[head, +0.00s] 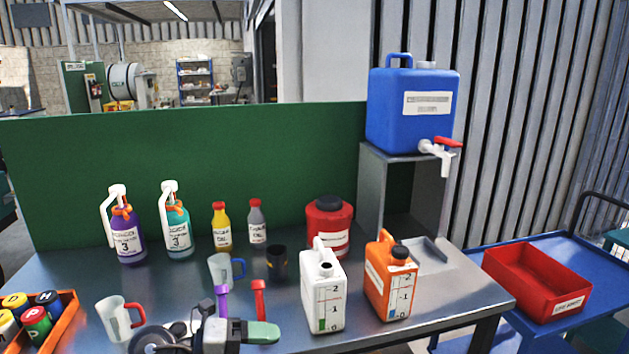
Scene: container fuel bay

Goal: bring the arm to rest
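My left arm comes in at the bottom left of the head view. Its gripper (240,289) is over the front of the metal bench (70,275). A purple finger and a red finger point away from me, spread apart with bare bench showing between them. The gripper appears open and empty. A clear jug with a blue handle (222,270) and a black cup (277,263) stand just beyond the fingertips. My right gripper is not in view.
A red-handled jug (117,319) stands left of the gripper, and a white canister (322,290) and orange canister (391,281) stand right. Pump bottles (127,240), a red tub (329,226) and a blue water container (412,108) are behind. A red bin (537,283) sits far right.

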